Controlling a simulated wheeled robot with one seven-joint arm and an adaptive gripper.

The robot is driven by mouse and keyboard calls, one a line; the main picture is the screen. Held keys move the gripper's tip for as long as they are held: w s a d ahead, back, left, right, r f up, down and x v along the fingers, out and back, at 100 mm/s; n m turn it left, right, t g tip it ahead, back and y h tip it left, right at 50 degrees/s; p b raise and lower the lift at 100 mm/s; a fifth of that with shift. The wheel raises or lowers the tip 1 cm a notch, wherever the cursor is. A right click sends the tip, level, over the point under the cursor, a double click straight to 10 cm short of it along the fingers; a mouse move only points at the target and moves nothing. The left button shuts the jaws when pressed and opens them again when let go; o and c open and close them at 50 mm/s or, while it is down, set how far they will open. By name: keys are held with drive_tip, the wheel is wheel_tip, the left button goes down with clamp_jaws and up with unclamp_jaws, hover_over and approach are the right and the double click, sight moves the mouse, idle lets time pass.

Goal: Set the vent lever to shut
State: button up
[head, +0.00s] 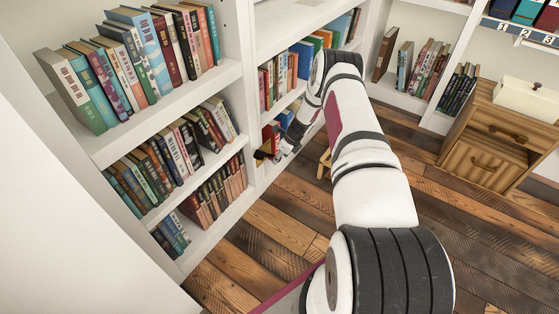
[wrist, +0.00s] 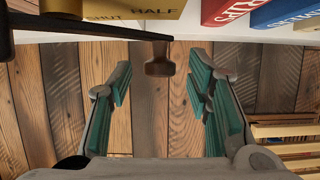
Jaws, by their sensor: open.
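The vent lever (wrist: 95,33) is a dark bar that comes in from the left edge of the wrist view and ends in a brown knob (wrist: 159,60). Behind it is a brass label plate (wrist: 130,10) with the words SHUT and HALF readable; the rest of the plate is cut off. My gripper (wrist: 160,85) is open, with teal-padded fingers on either side of the picture. The knob shows between the two fingers, near their far ends, and touches neither that I can see. In the head view my gripper (head: 290,136) is at the bookcase, and the lever is too small there to read.
A white bookcase (head: 247,80) full of books stands along the left. Red and blue books (wrist: 225,10) are close by at the top of the wrist view. A wooden stool (head: 324,166) is near my gripper. A wooden cabinet (head: 490,135) stands at right; the plank floor between is clear.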

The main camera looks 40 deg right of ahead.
drive_tip(key=shift+w+a+f, duration=0.1)
drive_tip(key=shift+w+f, duration=0.15)
drive_tip(key=shift+f, duration=0.3)
clamp_jaws()
